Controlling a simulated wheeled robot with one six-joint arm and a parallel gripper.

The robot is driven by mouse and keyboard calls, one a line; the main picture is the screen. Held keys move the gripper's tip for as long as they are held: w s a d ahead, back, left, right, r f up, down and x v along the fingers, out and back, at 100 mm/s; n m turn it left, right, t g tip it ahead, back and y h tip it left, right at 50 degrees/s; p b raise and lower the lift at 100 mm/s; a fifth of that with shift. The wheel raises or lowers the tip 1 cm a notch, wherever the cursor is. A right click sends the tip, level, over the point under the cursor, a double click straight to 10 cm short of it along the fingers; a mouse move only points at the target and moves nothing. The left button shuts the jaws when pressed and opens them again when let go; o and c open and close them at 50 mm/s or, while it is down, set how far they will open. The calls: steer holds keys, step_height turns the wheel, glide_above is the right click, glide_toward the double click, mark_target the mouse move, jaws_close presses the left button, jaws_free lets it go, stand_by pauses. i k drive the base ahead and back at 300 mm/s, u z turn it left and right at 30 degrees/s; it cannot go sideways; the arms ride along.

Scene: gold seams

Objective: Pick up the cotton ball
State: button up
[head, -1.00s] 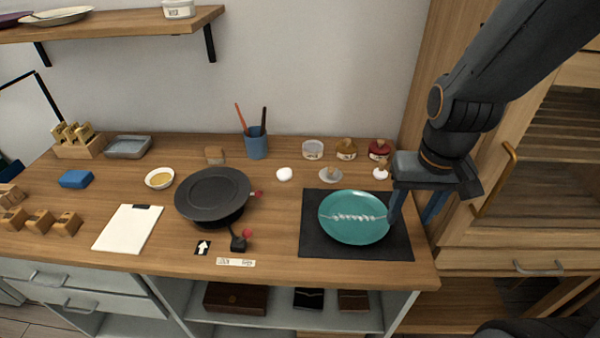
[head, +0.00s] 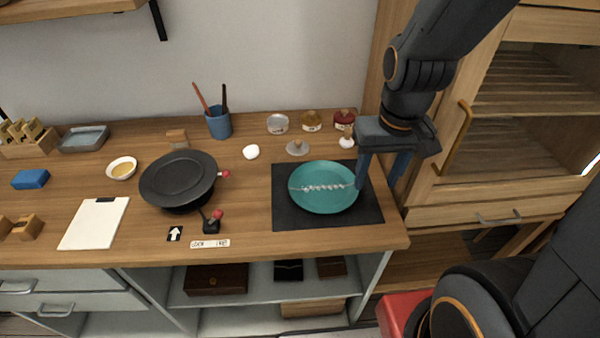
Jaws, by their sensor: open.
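The cotton ball (head: 251,152) is a small white round lump. It lies on the wooden table behind the gap between the black round pan and the dark mat. My gripper (head: 380,184) is open and empty, fingers pointing down. It is by the right edge of the teal plate, well to the right of the cotton ball and nearer the front. Nothing covers the cotton ball.
The teal plate (head: 338,203) bears a silvery twisted strip and sits on a dark mat (head: 285,219). A blue pen cup (head: 218,125), small jars (head: 278,124) and a grey knobbed piece (head: 298,148) stand near the cotton ball. The black pan (head: 179,178) is left.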

mark_target(252, 151)
steer(key=k, duration=0.5)
steer(key=z, duration=1.95)
steer(key=k, duration=1.1)
steer(key=u, duration=1.95)
steer(key=i, duration=1)
